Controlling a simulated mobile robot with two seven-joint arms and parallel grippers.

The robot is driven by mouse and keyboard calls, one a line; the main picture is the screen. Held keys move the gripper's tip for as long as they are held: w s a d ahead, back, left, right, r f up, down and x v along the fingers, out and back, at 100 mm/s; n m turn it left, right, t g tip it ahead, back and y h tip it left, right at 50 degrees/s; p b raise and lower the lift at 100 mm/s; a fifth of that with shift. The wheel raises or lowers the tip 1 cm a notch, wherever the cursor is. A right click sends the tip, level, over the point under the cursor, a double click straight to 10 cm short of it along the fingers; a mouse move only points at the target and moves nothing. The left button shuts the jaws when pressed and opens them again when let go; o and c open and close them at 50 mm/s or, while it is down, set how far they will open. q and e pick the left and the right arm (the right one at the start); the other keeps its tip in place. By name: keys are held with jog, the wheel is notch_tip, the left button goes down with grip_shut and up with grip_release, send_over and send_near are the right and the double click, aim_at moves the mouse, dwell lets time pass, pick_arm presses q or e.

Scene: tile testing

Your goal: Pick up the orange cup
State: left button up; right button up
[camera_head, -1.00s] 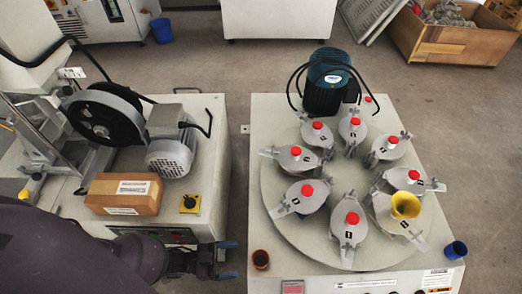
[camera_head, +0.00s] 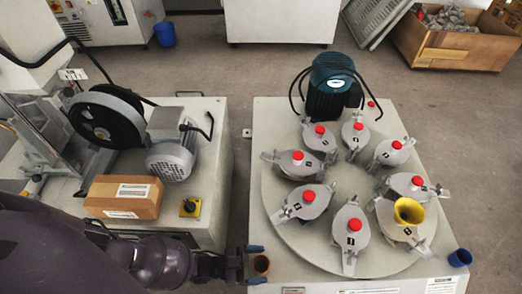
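The small orange-brown cup (camera_head: 261,266) stands upright at the front left corner of the white machine top. My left gripper (camera_head: 257,265) reaches in from the left, with one blue-tipped finger on the far side of the cup and one on the near side. The fingers are spread about as wide as before, and the cup's left part is between them. I cannot tell whether either finger touches it. My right gripper is not in view.
The machine top (camera_head: 240,190) carries a round plate (camera_head: 320,215) with several red-knobbed lidded pots and a yellow funnel (camera_head: 408,210). A blue cup (camera_head: 459,258) stands at the front right. A cardboard box (camera_head: 124,197) lies on the left machine.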

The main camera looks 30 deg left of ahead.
pick_arm(q)
jog(key=c, duration=0.9)
jog(key=shift+c, duration=0.2)
jog(key=shift+r, duration=0.1)
